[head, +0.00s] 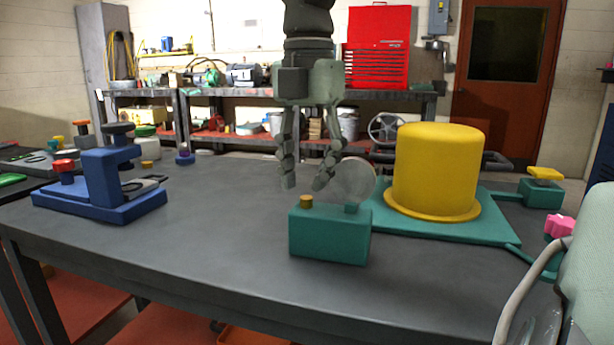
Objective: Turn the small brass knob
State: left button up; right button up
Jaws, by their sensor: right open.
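The small brass knob (306,202) stands on the top left of a teal box (330,235) near the front middle of the grey table (200,250). A clear round disc (358,182) stands upright on the same box, to the right of the knob. My right gripper (304,184) hangs down from the top of the head view, open, with nothing between its fingers. Its fingertips show just above the knob in the picture and apart from it; how far behind or in front they are is hard to tell. My left gripper is out of view.
A large yellow cylinder (437,170) stands on a teal plate (500,225) right of the box. A blue clamp-like device (108,185) stands at the left. A yellow-topped teal block (540,190) and a pink knob (559,225) are at the right. The table's left middle is clear.

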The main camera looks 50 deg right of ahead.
jog(key=shift+r+n+p, duration=0.35)
jog(key=shift+r+n, duration=0.05)
jog(key=shift+n, duration=0.1)
jog(key=n+p, duration=0.1)
jog(key=n, duration=0.3)
jog(key=n+p, duration=0.2)
jog(key=n, duration=0.2)
jog(key=shift+w+a+r+n+p, duration=0.1)
jog(key=shift+w+r+n+p, duration=0.1)
jog(key=shift+n+p, duration=0.1)
jog(key=shift+w+f+n+p, duration=0.2)
jog(key=shift+n+p, duration=0.15)
jog(key=shift+n, duration=0.65)
jog(key=n, duration=0.2)
jog(key=shift+s+n+p, duration=0.1)
jog(key=shift+n+p, duration=0.25)
jog(key=shift+n, duration=0.05)
jog(key=shift+f, duration=0.1)
notch_tip(320, 180, down, 3)
jog(key=b, duration=0.2)
jog(key=shift+f+b, duration=0.1)
jog(key=shift+b, duration=0.2)
